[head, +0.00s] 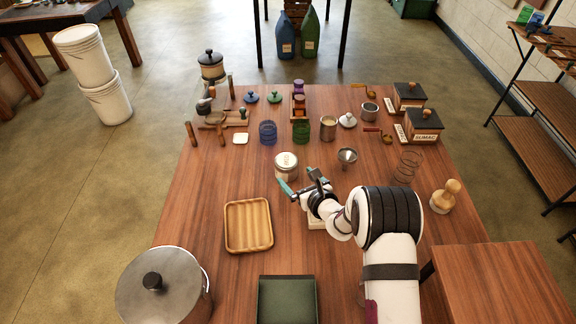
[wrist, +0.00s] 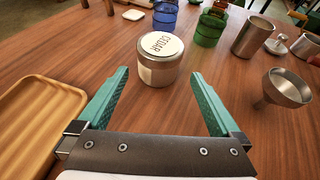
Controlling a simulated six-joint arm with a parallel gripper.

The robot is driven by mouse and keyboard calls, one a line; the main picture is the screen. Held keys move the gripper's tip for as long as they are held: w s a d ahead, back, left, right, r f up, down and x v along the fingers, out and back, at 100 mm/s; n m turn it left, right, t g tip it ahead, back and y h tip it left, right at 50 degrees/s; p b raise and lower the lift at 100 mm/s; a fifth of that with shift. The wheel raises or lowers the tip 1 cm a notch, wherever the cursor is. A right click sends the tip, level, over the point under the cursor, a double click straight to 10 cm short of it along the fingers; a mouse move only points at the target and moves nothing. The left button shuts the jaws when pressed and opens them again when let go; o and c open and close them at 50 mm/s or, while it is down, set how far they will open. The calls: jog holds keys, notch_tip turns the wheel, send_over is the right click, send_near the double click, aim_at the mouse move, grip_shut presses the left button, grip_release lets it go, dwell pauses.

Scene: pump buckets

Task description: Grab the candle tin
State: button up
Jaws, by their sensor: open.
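The candle tin (head: 286,165) is a short round metal tin with a white top, standing upright on the wooden table. In the wrist view the tin (wrist: 160,62) shows the word CEDAR on its top and sits just beyond the fingertips, roughly centred between them. My gripper (head: 297,184) is open and empty, low over the table on the near side of the tin. In the wrist view its two green fingers (wrist: 160,82) are spread wide on either side, and the tin appears apart from both.
A wooden tray (head: 249,228) lies to the left of my gripper. A metal funnel (head: 347,157) stands to the right of the tin. Bare table lies left of the tin.

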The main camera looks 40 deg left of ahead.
aim_at(292, 172)
jog(key=x, duration=0.6)
jog(key=shift+r, duration=0.1)
jog(key=c, duration=1.3)
